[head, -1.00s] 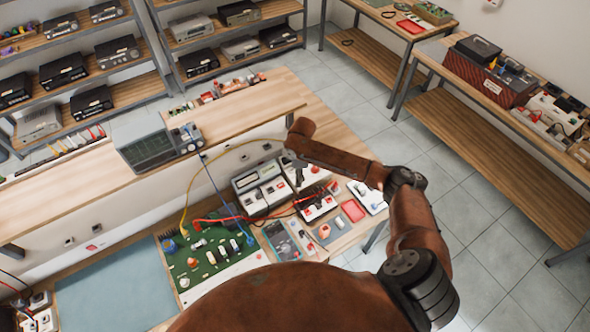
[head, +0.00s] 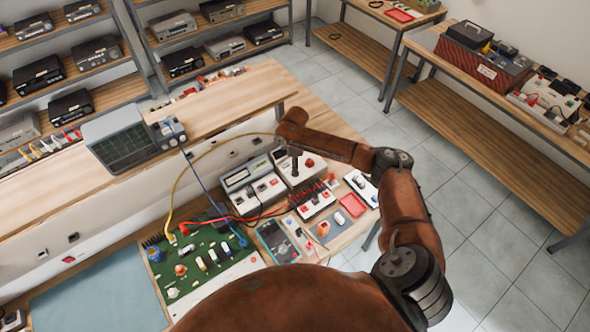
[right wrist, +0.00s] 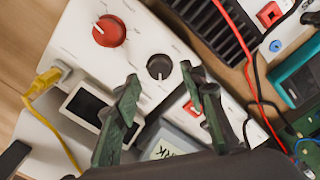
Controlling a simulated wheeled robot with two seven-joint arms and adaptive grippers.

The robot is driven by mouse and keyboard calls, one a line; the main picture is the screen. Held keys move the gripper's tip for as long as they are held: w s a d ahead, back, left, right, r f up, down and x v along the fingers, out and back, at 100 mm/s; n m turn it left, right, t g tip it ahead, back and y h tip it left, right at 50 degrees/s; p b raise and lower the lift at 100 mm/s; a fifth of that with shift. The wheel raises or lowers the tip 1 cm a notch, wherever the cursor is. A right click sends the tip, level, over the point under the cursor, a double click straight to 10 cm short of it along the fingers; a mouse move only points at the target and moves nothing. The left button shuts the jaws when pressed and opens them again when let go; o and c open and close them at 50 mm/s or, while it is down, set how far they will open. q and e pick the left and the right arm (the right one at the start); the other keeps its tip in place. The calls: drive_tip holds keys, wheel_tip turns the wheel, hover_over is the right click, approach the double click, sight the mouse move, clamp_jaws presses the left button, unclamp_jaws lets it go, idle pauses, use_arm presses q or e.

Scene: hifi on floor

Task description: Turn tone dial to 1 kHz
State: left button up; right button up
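A white box (right wrist: 75,42) with a red dial (right wrist: 109,30), a dark grey dial (right wrist: 159,66) and a small display (right wrist: 85,107) fills much of the right wrist view. Each dial has a white pointer line; the dial scales are too small to read, so I cannot tell which is the tone dial. My right gripper (right wrist: 160,76) is open, with its fingertips apart on either side of the dark dial's near edge. Contact is not clear. In the head view the right gripper (head: 294,170) points down over the white box (head: 283,168), beside its red dial (head: 309,163).
A yellow plug and cable (right wrist: 46,82) enter the box's side. A meter unit (head: 243,196), a black-finned unit (head: 316,203), a red tray (head: 351,205) and a green circuit board (head: 215,245) crowd the bench nearby. An oscilloscope (head: 122,140) stands on the raised shelf.

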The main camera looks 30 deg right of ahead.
drive_tip(key=shift+f, duration=1.35)
drive_tip(key=shift+c, duration=0.6)
clamp_jaws()
